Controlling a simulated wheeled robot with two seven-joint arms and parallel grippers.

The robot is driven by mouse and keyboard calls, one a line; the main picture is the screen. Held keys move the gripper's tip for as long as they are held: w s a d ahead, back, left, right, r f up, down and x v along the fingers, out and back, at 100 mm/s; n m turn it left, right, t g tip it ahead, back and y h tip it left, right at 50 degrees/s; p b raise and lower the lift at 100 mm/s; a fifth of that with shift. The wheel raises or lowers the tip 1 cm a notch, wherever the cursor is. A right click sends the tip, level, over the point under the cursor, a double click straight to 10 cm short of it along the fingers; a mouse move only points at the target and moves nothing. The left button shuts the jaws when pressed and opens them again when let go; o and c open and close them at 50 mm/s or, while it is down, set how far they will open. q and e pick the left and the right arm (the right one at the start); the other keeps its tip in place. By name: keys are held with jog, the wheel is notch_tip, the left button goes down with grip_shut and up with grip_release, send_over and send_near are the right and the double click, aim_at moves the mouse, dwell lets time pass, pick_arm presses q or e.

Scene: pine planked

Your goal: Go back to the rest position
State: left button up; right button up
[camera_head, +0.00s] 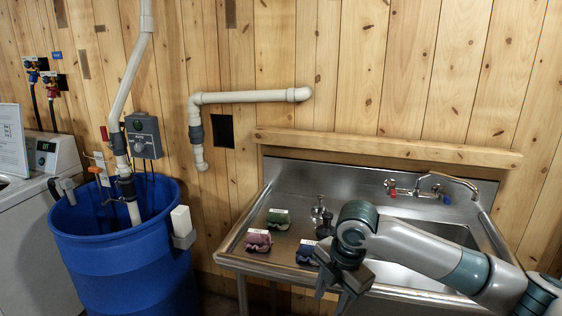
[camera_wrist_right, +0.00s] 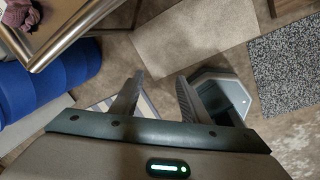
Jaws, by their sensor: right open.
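My right arm comes in from the right in the head view and reaches over the steel sink unit (camera_head: 268,200). Its gripper (camera_head: 345,290) hangs at the sink's front edge, pointing down. In the right wrist view the right gripper (camera_wrist_right: 157,95) is open, with two dark fingers apart and nothing between them. Below it is the floor (camera_wrist_right: 180,40). My left gripper is not in view.
On the drainboard lie a green item (camera_head: 278,218), a pink item (camera_head: 258,240) and a dark blue item (camera_head: 306,251). A blue barrel (camera_head: 125,265) stands left of the sink. A faucet (camera_head: 430,188) is behind the basin. A plank wall (camera_head: 360,70) closes the back.

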jog(key=w+a+f+m+t+y, duration=0.1)
jog(key=w+f+m, duration=0.3)
jog(key=f, duration=0.5)
jog(key=w+a+f+m+t+y, duration=0.15)
jog(key=w+f+m, duration=0.25)
jog(key=f, duration=0.5)
jog(key=s+d+f+m, duration=0.3)
jog(key=f, duration=0.6)
jog(key=s+d+f+m+h, duration=0.1)
jog(key=s+d+f+m, duration=0.1)
jog(key=f, duration=0.6)
jog(key=s+d+f+m, duration=0.3)
jog(key=f, duration=0.6)
jog(key=s+d+f+m+h, duration=0.1)
jog(key=s+d+f+m, duration=0.15)
jog(key=s+f, duration=0.75)
jog(key=s+d+f+m+h, duration=0.15)
jog(key=s+d+f, duration=0.25)
jog(key=s+f, duration=0.55)
jog(key=s+d+f+m+g, duration=0.1)
jog(key=s+f, duration=0.1)
jog(key=s, duration=1.5)
jog(key=s+d+f+m+g, duration=0.1)
jog(key=s+f+m+g, duration=0.1)
jog(key=s, duration=1.5)
jog(key=shift+d+f, duration=0.2)
jog(key=shift+f, duration=0.55)
